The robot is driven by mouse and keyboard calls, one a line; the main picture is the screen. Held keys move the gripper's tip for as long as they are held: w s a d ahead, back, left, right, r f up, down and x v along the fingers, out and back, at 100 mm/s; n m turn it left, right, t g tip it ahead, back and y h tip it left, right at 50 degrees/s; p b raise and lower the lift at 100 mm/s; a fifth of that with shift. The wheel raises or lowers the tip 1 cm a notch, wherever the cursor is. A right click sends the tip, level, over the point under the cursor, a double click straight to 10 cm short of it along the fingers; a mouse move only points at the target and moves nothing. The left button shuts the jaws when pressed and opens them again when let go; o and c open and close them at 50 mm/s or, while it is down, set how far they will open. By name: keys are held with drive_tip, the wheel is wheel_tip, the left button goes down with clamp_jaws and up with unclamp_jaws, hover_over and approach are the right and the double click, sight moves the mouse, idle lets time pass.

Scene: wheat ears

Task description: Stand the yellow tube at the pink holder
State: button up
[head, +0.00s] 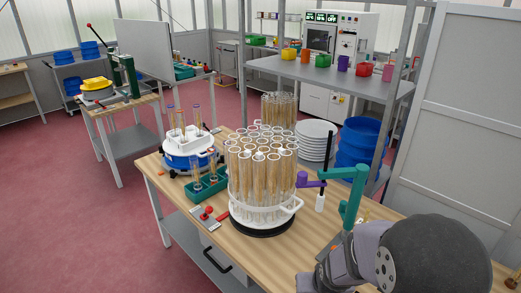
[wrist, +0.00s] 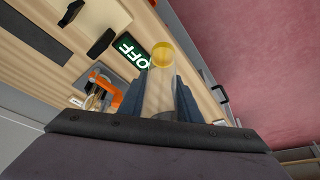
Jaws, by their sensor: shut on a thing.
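In the wrist view my gripper (wrist: 163,82) is shut on a clear tube with a yellow end, the yellow tube (wrist: 162,54). The tube lies between the two dark fingers, and its yellow end sticks out past their tips. The tabletop is behind it. In the head view only my arm shows at the lower right; the gripper and the held tube cannot be made out there. I cannot pick out a pink holder for certain in either view.
A round white rack (head: 262,213) full of tubes stands mid-table. A teal stand (head: 349,200) with a purple clamp (head: 308,180) is right of it. A green rack (head: 205,184) is left. The wrist view shows an orange part (wrist: 106,96) and an OFF sign (wrist: 131,49).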

drive_tip(key=shift+s+f, duration=0.1)
drive_tip(key=shift+f, duration=0.05)
drive_tip(key=w+d+m+g+h+b, duration=0.1)
drive_tip(key=w+d+m, duration=0.15)
drive_tip(key=d, duration=0.75)
drive_tip(key=w+d+m+h+b, duration=0.15)
drive_tip(key=d+m, duration=0.25)
drive_tip(key=d, duration=0.5)
drive_tip(key=w+d+m+g+h+b, duration=0.15)
drive_tip(key=d+m, duration=0.25)
drive_tip(key=d, duration=0.6)
drive_tip(key=s+d+r+m+g+b, duration=0.1)
drive_tip(key=s+d+m, duration=0.4)
drive_tip(key=d, duration=0.4)
drive_tip(key=s+d+r+m+g+b, duration=0.1)
drive_tip(key=s+d+m, duration=0.1)
drive_tip(key=s+d, duration=0.6)
drive_tip(key=s+d+r+m+g+b, duration=0.1)
drive_tip(key=s+d+m, duration=0.35)
drive_tip(key=d, duration=0.55)
drive_tip(key=shift+n, duration=0.5)
drive_tip(key=shift+s+a+f+p, duration=0.15)
drive_tip(key=shift+f+p, duration=0.55)
drive_tip(key=shift+f, duration=1.85)
drive_tip(key=shift+s+d+f+p, duration=0.15)
drive_tip(key=shift+f+p, duration=0.5)
drive_tip(key=shift+f, duration=2)
drive_tip(key=shift+f+b, duration=0.4)
drive_tip(key=shift+b, duration=0.05)
